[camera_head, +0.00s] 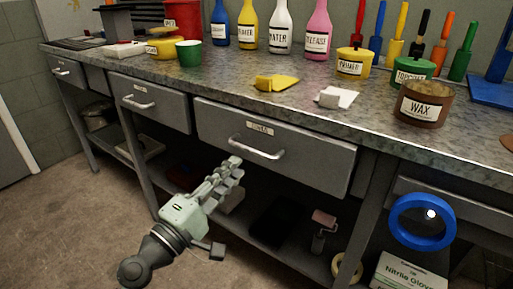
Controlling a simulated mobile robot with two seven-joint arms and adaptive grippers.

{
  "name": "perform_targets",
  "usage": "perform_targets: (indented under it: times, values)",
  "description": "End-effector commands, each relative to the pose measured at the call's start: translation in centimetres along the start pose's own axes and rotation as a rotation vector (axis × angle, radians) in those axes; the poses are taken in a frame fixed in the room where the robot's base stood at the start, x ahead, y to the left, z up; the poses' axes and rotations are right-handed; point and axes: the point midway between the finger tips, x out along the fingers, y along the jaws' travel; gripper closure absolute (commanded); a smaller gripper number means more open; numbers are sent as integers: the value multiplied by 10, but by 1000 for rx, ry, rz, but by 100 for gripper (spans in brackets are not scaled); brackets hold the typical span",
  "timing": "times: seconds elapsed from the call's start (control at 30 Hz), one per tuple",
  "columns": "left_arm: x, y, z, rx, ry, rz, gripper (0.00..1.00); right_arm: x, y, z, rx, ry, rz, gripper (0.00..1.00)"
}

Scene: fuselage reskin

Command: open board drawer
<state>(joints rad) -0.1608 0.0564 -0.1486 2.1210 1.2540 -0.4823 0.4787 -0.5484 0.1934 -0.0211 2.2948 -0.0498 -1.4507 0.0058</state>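The grey workbench has a row of drawers under its top, each with a silver bar handle and a small label too blurred to read. The wide middle drawer (310,155) is flush with the bench, and its handle (257,151) is clear. A narrower drawer (150,101) to its left and another drawer (67,71) at the far left also look shut. My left gripper (231,180) is in front of and below the middle drawer, apart from its handle. Its fingers show nearly edge-on, with nothing visible in them. My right gripper is out of view.
Bottles, tubs, brushes and a brown wax tub (424,103) crowd the benchtop. A yellow cloth (277,82) lies near the front edge. A blue tape roll (422,221) is at right. The shelf below holds a roller (321,230) and a glove box (408,272).

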Motion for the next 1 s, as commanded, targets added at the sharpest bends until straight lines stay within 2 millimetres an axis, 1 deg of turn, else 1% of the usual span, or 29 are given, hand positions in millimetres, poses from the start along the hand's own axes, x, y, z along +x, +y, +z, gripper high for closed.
perform_targets:
  times: [0.1, 0.2, 0.4, 0.5, 0.63, 0.87, 1.0]
  values:
    - [13, 4, -1, -8, 2, 7, 82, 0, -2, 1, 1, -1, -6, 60]
    - [30, 5, 0, -6, 1, 6, 82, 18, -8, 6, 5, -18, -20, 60]
    - [60, 2, 0, -4, 0, 3, 82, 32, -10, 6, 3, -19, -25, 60]
    - [70, 2, 0, -4, 0, 2, 82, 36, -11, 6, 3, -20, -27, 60]
    - [76, 1, 0, -2, -1, 1, 82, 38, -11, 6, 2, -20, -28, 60]
    - [76, 0, 0, -1, -1, 0, 82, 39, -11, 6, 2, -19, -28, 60]
    - [76, 0, 0, -1, -1, 0, 98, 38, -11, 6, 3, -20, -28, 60]
